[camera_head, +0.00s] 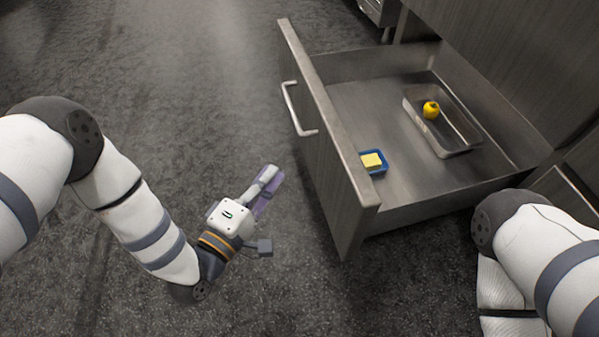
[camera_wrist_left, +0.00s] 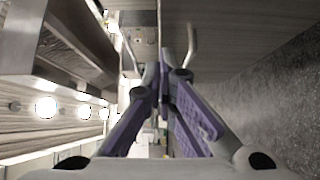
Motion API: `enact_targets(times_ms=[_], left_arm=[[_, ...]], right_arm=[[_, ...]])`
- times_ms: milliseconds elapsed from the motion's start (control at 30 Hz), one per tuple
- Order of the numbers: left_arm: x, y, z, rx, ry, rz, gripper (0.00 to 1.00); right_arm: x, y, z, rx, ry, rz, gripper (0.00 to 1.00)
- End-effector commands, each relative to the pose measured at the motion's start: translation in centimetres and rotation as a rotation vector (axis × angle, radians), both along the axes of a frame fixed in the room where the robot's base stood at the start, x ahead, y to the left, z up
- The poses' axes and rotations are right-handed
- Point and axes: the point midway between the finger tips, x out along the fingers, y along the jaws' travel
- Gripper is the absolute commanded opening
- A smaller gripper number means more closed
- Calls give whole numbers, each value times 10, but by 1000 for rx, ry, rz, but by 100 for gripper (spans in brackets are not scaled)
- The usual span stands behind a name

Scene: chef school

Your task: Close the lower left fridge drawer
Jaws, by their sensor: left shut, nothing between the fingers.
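The fridge drawer (camera_head: 325,130) is pulled open in the head view. It has a dark wood-look front and a metal bar handle (camera_head: 296,110) on its outer face. My left gripper (camera_head: 272,178) is shut and empty, in front of the drawer front, to the left of it and a little below the handle in the picture. A gap of floor shows between them. In the left wrist view the shut fingertips (camera_wrist_left: 165,62) point toward the drawer front (camera_wrist_left: 230,35), with the handle (camera_wrist_left: 191,45) just beyond them. My right arm shows at the lower right, but its gripper is out of view.
Inside the drawer are a metal tray (camera_head: 463,149) holding a yellow item (camera_head: 431,109), and a small blue dish (camera_head: 381,171) with a yellow block (camera_head: 371,160). Dark wood-look cabinet fronts (camera_head: 510,50) stand at the right. The grey floor (camera_head: 200,60) left of the drawer is clear.

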Motion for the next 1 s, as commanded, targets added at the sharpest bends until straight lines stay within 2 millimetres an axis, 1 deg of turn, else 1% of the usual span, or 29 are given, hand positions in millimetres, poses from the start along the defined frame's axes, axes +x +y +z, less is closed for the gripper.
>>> enact_targets(times_ms=[67, 400, 467, 533, 700, 833, 1000], left_arm=[[11, -6, 3, 1, -5, -3, 0], [76, -40, 0, 5, 1, -2, 0], [86, -45, 0, 4, 2, -2, 0], [88, -59, 0, 4, 4, -4, 0], [94, -77, 1, 6, 4, -2, 0], [95, -81, 2, 7, 4, -1, 0], [95, -81, 2, 7, 4, -1, 0]], right_arm=[[0, 0, -1, 0, 1, 0, 40], [-6, 1, -17, 2, 25, 2, 40], [-7, 2, -19, 3, 29, 3, 40], [-7, 2, -21, 3, 32, 3, 40], [-8, 2, -24, 4, 36, 2, 40], [-8, 2, -24, 4, 37, 2, 40], [-8, 2, -24, 4, 37, 2, 40]])
